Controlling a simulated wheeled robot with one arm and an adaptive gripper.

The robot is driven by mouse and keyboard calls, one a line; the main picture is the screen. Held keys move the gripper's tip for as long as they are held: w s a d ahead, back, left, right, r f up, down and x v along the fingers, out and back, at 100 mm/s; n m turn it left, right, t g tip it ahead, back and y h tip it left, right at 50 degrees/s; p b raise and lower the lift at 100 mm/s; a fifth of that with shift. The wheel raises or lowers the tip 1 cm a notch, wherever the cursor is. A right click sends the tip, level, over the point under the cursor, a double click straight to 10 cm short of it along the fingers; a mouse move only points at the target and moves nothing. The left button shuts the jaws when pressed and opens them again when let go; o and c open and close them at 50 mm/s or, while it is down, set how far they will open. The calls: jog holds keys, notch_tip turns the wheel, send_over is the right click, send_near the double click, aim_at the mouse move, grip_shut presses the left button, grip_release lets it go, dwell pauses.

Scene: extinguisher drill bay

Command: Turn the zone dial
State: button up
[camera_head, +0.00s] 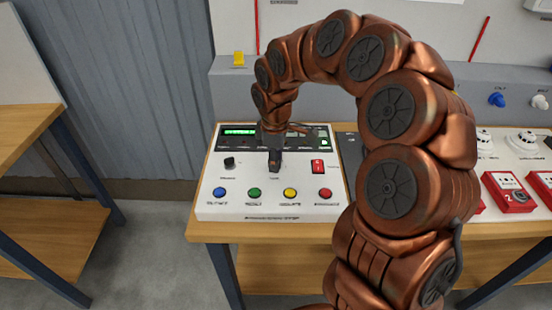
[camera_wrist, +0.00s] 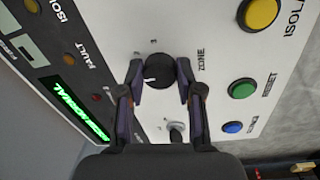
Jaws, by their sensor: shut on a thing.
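The zone dial (camera_wrist: 160,71) is a round black knob with a white pointer mark, on a white control panel (camera_head: 210,190). The word ZONE is printed beside it in the wrist view. My gripper (camera_wrist: 160,78) has one finger on each side of the dial and is shut on it. In the head view, my gripper (camera_head: 275,157) points down at the middle of the panel, and it mostly hides the dial there.
Blue (camera_head: 219,192), green (camera_head: 254,193), yellow (camera_head: 290,193) and red (camera_head: 325,194) buttons line the panel's front. A key switch (camera_wrist: 175,130) sits beside the dial, and a red switch (camera_head: 318,167) to its right. A green-lit display (camera_head: 239,132) is behind.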

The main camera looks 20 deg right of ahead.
jog(key=o, duration=1.2)
jog(key=shift+c, duration=0.2)
notch_tip(320, 180, up, 12)
jog(key=shift+s+a, duration=0.2)
jog(key=shift+s, duration=0.1)
jog(key=shift+s, duration=0.1)
jog(key=s+f+m, duration=0.2)
jog(key=s+m, duration=0.2)
jog(key=s, duration=0.7)
jog(key=s+f+m+g, duration=0.1)
jog(key=s+m, duration=0.3)
jog(key=s, duration=0.7)
jog(key=s+f+m+g, duration=0.1)
jog(key=s+f+m, duration=0.3)
jog(key=s, duration=0.7)
jog(key=shift+s+d, duration=0.2)
jog(key=shift+s, duration=0.1)
